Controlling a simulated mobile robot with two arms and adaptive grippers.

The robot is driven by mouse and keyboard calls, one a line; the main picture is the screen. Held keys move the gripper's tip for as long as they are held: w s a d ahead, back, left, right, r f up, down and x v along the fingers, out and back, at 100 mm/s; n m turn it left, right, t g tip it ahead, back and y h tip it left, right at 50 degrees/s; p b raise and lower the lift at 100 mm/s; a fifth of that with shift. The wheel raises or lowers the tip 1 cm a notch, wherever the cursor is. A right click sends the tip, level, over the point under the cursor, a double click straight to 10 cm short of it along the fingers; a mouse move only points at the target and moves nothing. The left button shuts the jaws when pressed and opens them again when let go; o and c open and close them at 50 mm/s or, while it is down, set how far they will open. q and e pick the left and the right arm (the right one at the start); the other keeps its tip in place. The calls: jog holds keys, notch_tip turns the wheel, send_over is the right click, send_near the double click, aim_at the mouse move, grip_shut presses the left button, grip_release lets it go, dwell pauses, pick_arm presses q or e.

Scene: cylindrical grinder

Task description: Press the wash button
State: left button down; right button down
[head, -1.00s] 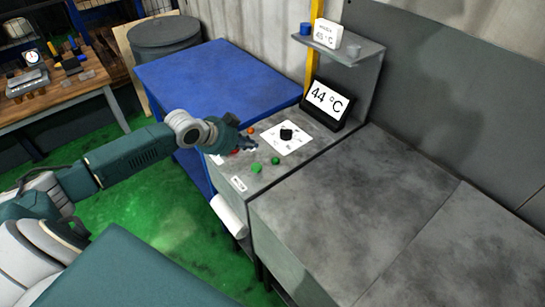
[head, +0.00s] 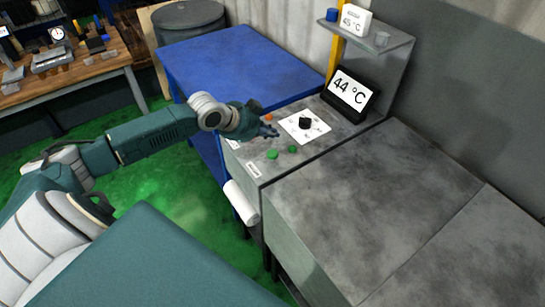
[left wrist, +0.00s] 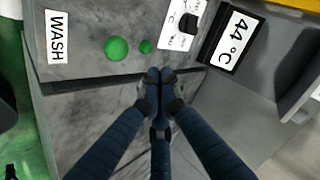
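The wash label (left wrist: 56,37) is a white plate reading "WASH" on the grey control panel; it also shows in the head view (head: 254,170). Near it is a larger round green button (left wrist: 117,48), also in the head view (head: 272,155). A smaller green button (left wrist: 145,46) sits beside it, toward the dial. My left gripper (head: 272,131) hovers over the panel's near left part, above and beyond the green buttons in the picture. In the left wrist view its fingertips (left wrist: 160,77) are together with nothing between them. My right gripper is not in view.
A black dial (head: 305,123) on a white plate and a "44 °C" display (head: 350,95) stand behind the buttons. An orange button (head: 268,118) is close to the gripper. A white roll (head: 241,202) hangs on the front. A blue table (head: 235,65) is at left.

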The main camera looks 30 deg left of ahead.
pick_arm(q)
jog(key=b, duration=0.3)
send_over(271, 154)
notch_tip(271, 154, down, 4)
jog(key=shift+f, duration=0.15)
jog(key=shift+w+f, duration=0.1)
jog(key=shift+f, duration=0.55)
dwell(0.6)
jog(key=shift+f, duration=0.4)
